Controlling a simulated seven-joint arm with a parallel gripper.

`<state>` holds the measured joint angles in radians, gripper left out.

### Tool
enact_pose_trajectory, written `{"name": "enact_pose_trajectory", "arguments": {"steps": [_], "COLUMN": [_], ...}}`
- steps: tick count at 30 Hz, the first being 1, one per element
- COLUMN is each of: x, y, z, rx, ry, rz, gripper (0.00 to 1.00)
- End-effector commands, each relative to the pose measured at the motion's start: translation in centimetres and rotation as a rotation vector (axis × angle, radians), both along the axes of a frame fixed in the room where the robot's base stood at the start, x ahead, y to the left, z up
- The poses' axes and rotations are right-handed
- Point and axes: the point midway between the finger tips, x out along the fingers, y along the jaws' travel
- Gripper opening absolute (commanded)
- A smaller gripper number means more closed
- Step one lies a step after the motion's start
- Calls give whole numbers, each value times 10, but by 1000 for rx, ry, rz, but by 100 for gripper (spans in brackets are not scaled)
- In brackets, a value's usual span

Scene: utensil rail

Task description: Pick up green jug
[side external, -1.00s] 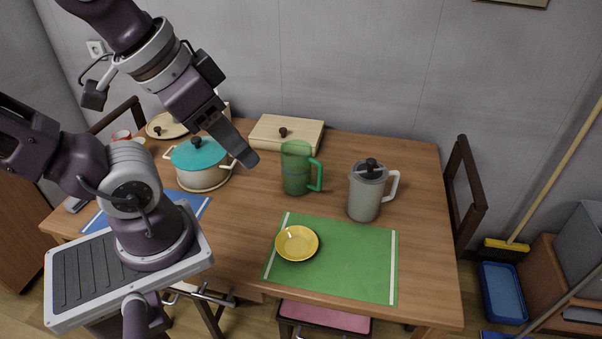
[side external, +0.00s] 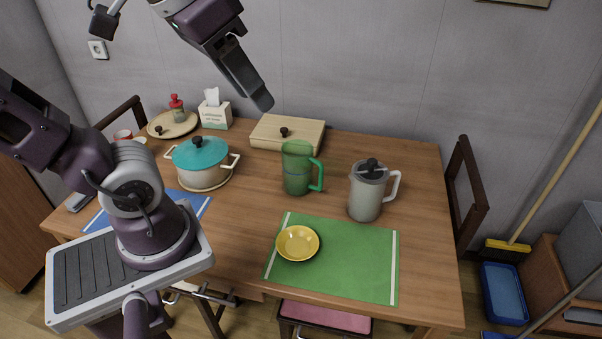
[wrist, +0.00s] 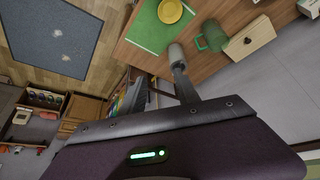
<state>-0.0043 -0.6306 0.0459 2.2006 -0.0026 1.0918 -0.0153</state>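The green jug (side external: 297,170) is translucent and stands upright on the table, its handle to the right in the side view. It also shows in the wrist view (wrist: 215,36). My gripper (side external: 262,101) is high above the table, up and to the left of the jug in the side view and apart from it. In the side view its fingers overlap into one dark bar, so their opening is unclear. Nothing is seen held in it.
A grey lidded pitcher (side external: 364,194) stands right of the jug. A wooden box (side external: 287,138) is behind it, a teal-lidded pot (side external: 203,174) to its left. A yellow bowl (side external: 297,244) sits on a green mat (side external: 350,265) in front. Bare table lies between pot and jug.

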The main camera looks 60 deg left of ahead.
Motion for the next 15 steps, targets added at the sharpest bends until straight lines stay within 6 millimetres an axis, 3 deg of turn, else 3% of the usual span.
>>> {"name": "enact_pose_trajectory", "arguments": {"steps": [6, 15], "x": [86, 178], "y": [41, 107], "z": [19, 8], "rx": [-56, -47], "ry": [40, 74], "rz": [161, 354], "gripper": [38, 38]}}
